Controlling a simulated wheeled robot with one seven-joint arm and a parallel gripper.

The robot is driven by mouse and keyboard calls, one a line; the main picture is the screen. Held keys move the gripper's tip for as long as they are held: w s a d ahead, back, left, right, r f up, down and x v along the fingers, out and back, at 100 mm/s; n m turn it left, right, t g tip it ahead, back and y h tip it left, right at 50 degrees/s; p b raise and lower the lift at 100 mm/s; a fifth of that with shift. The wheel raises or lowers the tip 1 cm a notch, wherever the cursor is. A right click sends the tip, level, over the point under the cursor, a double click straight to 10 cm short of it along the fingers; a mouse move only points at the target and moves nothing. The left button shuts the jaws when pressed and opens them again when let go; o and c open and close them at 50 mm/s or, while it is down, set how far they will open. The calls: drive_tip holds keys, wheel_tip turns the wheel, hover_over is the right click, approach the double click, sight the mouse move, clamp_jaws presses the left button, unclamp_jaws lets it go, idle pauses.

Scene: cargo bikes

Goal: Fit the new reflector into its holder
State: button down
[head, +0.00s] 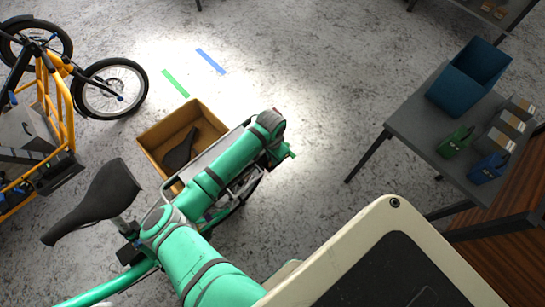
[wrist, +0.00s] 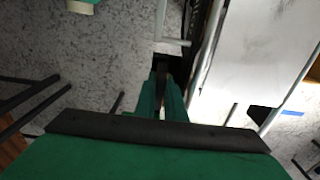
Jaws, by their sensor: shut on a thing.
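My gripper (wrist: 164,88) shows in the wrist view, its green fingers shut on a small dark thing (wrist: 161,70). That thing is mostly hidden between the fingers, and I cannot make out that it is the reflector. In the head view my arm reaches over the rear of a green bike, and its own links hide most of the fingers. The bike's pale rear rack (wrist: 245,60) lies right of the fingers in the wrist view. A pale tube (wrist: 172,42) crosses just beyond the fingertips. I cannot make out the holder.
The green bike's saddle (head: 100,200) stands left of my arm. A cardboard box (head: 150,147) with a dark saddle (head: 181,151) lies behind the rack. At right, a grey table (head: 415,128) carries a blue bin (head: 470,76) and small bins. Floor between is clear.

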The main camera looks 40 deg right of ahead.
drive_tip(key=shift+f, duration=0.35)
drive_tip(key=shift+s+d+r, duration=0.15)
drive_tip(key=shift+r, duration=0.5)
drive_tip(key=shift+f, duration=0.2)
idle(0.6)
drive_tip(key=shift+f, duration=0.4)
drive_tip(key=c, duration=1.7)
unclamp_jaws()
drive_tip(key=shift+c, duration=0.2)
